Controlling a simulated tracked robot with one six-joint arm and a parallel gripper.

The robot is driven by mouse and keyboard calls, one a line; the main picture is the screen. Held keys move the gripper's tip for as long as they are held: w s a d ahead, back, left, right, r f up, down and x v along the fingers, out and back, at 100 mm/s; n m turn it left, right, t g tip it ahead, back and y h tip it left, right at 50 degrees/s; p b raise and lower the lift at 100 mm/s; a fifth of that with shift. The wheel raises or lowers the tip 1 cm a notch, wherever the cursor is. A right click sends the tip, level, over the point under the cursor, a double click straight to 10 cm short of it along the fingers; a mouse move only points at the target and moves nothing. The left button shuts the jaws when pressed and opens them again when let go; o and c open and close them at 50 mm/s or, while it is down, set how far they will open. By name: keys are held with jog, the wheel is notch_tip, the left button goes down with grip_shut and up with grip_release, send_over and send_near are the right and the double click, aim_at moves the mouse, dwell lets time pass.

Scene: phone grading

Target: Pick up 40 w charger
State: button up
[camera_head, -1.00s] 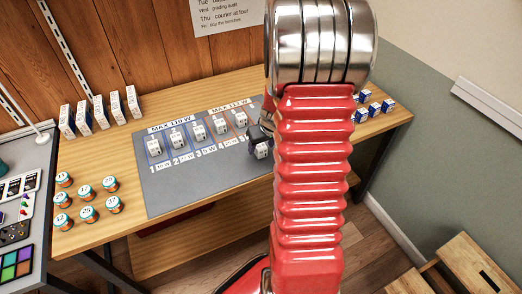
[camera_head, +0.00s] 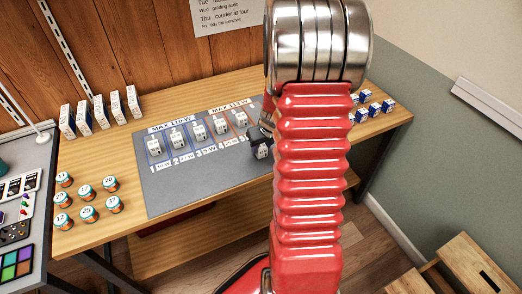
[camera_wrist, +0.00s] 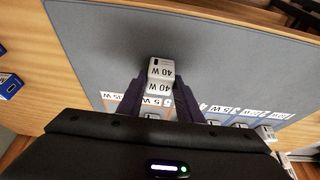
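The white 40 W charger (camera_wrist: 161,72) stands on the grey mat, its label upside down in the wrist view. In the head view the charger (camera_head: 261,152) stands at the mat's right part, partly covered by my gripper (camera_head: 261,138). In the wrist view my gripper (camera_wrist: 158,98) has its two dark fingers apart, one on each side of the charger. A narrow gap seems to show beside the charger, so the fingers look open around it. My red arm hides the mat's right end in the head view.
Several other chargers (camera_head: 177,140) stand in marked slots on the grey mat (camera_head: 185,192). White boxes (camera_head: 101,112) stand at the back left, labelled jars (camera_head: 88,214) at the front left, and small blue-white boxes (camera_head: 375,108) at the right. The mat's front is clear.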

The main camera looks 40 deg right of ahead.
aim_at(262, 147)
jog(key=c, duration=0.6)
notch_tip(262, 147, up, 10)
jog(key=shift+r, duration=0.1)
dwell(0.4)
dwell(0.4)
